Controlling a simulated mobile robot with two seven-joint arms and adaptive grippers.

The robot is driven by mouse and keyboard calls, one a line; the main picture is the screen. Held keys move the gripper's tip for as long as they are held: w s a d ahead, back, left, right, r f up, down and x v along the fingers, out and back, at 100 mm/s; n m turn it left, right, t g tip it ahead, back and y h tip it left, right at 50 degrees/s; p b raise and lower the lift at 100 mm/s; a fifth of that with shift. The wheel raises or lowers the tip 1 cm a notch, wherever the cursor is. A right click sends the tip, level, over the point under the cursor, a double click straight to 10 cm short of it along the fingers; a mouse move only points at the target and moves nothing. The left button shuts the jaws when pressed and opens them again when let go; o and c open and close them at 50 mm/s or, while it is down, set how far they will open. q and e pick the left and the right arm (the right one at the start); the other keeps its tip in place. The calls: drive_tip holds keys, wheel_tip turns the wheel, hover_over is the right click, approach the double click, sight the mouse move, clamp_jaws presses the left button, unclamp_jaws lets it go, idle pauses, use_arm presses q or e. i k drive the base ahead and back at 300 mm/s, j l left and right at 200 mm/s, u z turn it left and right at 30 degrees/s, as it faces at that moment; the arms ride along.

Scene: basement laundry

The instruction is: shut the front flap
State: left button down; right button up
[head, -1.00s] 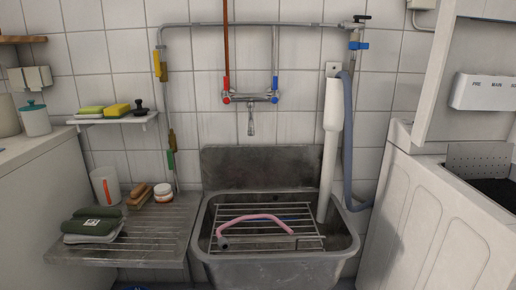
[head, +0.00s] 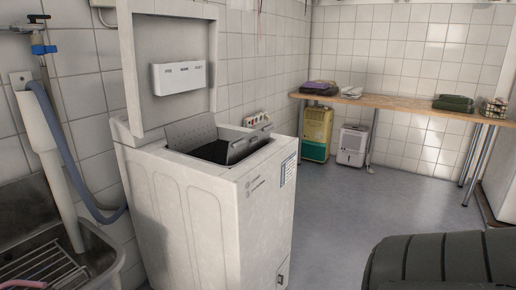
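The white top-loading washing machine (head: 205,200) stands left of centre with its lid (head: 140,30) raised. In its top opening, a perforated grey metal flap (head: 190,132) stands open on the lid side. A darker front flap (head: 248,143) stands tilted up at the opposite edge, next to the labelled face. The dark drum opening (head: 214,151) shows between the two flaps. Neither of my grippers is in view.
A sink (head: 95,250) with a drain hose (head: 62,140) stands left of the machine. A wooden counter (head: 400,104) runs along the back right. Grey floor (head: 345,215) is clear between. A dark ribbed shape (head: 430,260) fills the bottom right; I cannot tell what it is.

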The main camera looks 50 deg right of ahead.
sight(253, 148)
drive_tip(key=z, duration=1.5)
